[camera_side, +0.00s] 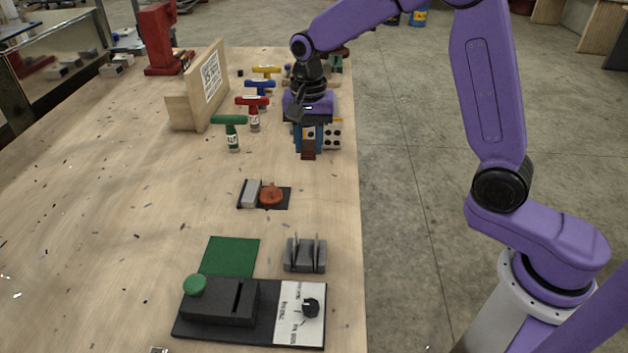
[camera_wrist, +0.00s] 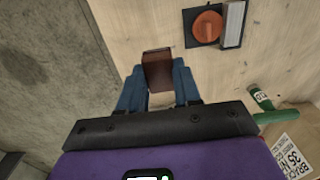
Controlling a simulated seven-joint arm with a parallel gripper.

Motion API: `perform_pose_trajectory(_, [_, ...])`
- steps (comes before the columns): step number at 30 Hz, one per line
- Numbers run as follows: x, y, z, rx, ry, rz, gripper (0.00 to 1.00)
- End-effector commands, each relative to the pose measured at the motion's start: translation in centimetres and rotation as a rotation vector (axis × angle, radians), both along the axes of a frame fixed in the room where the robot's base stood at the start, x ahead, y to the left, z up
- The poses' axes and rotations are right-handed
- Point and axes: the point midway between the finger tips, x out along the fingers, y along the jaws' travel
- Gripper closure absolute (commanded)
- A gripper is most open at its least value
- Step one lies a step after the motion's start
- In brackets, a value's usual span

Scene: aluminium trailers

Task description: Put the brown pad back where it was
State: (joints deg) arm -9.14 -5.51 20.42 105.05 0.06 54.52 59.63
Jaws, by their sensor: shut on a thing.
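The brown pad (camera_side: 308,155) is a small dark brown block. It is held between the blue fingertips of my gripper (camera_side: 308,146), near the right edge of the wooden table. I cannot tell whether it touches the table top. In the wrist view the brown pad (camera_wrist: 157,69) sits between the two fingers of my gripper (camera_wrist: 158,82), with its far end sticking out past the tips. The fingers hide its sides.
A black plate with an orange knob (camera_side: 271,194) and grey block lies nearer the side camera. T-handled tools (camera_side: 232,137) stand left of my gripper. A white dotted block (camera_side: 335,134) is close by.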

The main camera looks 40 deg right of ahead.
Motion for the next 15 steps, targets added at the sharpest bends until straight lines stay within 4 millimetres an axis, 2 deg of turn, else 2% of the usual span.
perform_pose_trajectory(1, [-1.2,-1.3,0.2,0.001,-0.002,-0.004,0.96])
perform_pose_trajectory(6, [-4.9,-4.4,0.3,0.001,-0.001,-0.003,0.96])
perform_pose_trajectory(10, [-7.3,-6.1,0.1,0.001,0.001,-0.002,0.96])
perform_pose_trajectory(15, [-9.0,-7.2,-0.1,0.001,0.001,-0.001,0.96])
